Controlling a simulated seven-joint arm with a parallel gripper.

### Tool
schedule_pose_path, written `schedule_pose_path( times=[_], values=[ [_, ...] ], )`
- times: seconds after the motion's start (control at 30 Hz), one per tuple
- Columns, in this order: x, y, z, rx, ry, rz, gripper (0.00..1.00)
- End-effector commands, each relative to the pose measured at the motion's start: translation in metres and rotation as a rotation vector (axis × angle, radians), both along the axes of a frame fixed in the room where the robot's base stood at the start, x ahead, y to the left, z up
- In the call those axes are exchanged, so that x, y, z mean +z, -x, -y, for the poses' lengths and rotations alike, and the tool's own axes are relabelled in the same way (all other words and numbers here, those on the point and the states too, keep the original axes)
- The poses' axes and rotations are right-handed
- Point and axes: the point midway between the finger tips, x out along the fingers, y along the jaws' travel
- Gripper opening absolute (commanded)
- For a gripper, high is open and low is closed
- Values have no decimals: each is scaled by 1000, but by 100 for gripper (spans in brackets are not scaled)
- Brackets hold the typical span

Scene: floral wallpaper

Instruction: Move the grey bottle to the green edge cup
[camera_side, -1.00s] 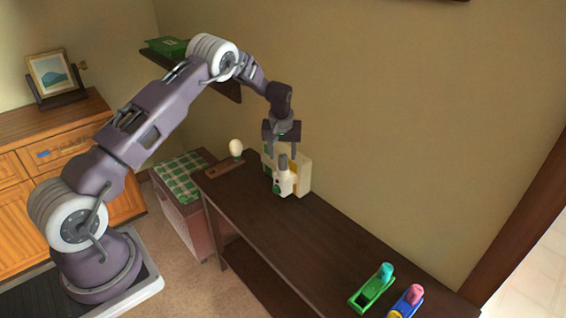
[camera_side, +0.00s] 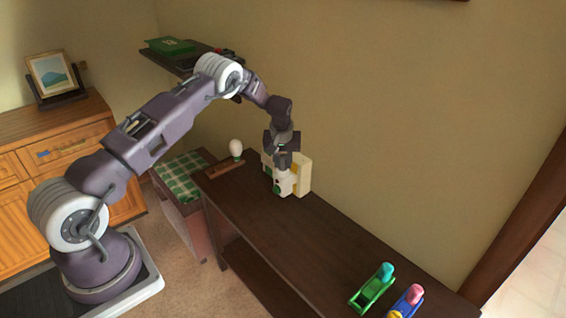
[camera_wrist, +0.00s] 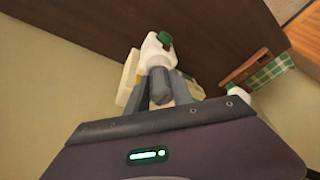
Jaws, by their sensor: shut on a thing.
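The grey bottle (camera_wrist: 163,90) stands in a white holder with a green round part (camera_side: 285,183) at the table's far end, against the wall. My gripper (camera_side: 284,163) points down over this holder and is shut on the bottle; its two fingers (camera_wrist: 161,80) sit on either side of it in the wrist view. In the side view my fingers mostly hide the bottle. A green cup-like holder (camera_side: 366,298) stands near the table's front edge, with a teal rounded piece (camera_side: 386,271) in it. I cannot tell whether this is the green edge cup.
A blue and yellow holder with a pink piece (camera_side: 415,294) stands right of the green one. A cream box (camera_side: 304,175) is behind the white holder. A white egg-shaped piece (camera_side: 236,148) is on a wooden stand to the left. The table's middle (camera_side: 300,230) is clear.

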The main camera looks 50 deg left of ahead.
Motion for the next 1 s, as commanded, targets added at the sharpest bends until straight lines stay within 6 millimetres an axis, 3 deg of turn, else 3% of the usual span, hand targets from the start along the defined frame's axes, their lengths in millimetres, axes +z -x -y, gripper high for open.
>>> schedule_pose_path(
  times=[0.47, 1.0],
  values=[
    [4, 0, 0, 0, 0, 1, 0],
    [39, 0, 0, 0, 0, 1, 0]
  ],
)
